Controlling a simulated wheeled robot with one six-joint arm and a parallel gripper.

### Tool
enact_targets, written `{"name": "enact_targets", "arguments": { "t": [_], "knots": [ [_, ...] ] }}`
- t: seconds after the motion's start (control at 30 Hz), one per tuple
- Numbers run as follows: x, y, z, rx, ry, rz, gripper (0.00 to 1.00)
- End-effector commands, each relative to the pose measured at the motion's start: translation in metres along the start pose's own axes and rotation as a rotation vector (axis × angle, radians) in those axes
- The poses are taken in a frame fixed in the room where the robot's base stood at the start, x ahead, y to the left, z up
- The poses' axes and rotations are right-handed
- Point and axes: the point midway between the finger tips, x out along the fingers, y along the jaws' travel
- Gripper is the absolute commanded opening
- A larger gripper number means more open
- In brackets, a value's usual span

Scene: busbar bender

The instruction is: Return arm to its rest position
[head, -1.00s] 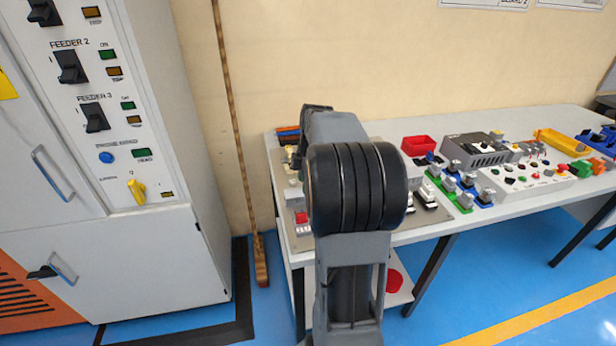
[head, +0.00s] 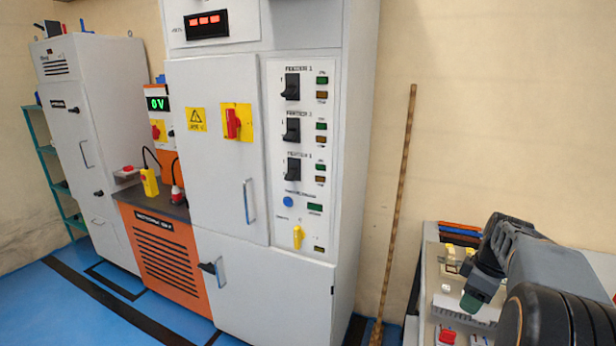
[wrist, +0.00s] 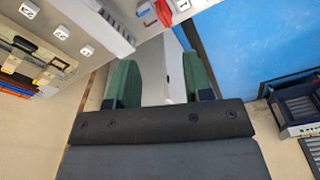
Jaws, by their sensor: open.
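My arm shows at the lower right of the head view, above the left end of a workbench (head: 431,318). My gripper (head: 471,298) hangs at the arm's far end, with a green fingertip pointing down over the bench. In the wrist view my gripper (wrist: 160,84) has its two green fingers well apart. Nothing is between them, so it is open and empty.
A tall grey cabinet (head: 225,190) with feeder switches stands left of the bench. A wooden pole (head: 396,200) leans on the wall between them. An orange unit (head: 165,255) and another cabinet (head: 80,130) stand further left. Blue floor lies in front.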

Motion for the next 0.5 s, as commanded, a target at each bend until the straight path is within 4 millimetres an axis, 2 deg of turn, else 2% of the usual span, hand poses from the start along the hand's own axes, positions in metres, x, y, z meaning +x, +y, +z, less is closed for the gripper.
{"name": "enact_targets", "arguments": {
  "t": [0.03,0.17,0.27,0.3,0.4,0.5],
  "knots": [
    [0.011,-0.006,0.004,0.125,-0.009,-0.007,0.47],
    [0.018,-0.037,-0.002,0.487,-0.023,0.029,0.47],
    [0.016,-0.076,-0.019,0.715,-0.012,0.074,0.47],
    [0.014,-0.094,-0.026,0.789,0.001,0.094,0.47],
    [0.008,-0.144,-0.043,0.921,0.049,0.136,0.47],
    [0.005,-0.184,-0.053,0.948,0.098,0.156,0.47]
  ]
}}
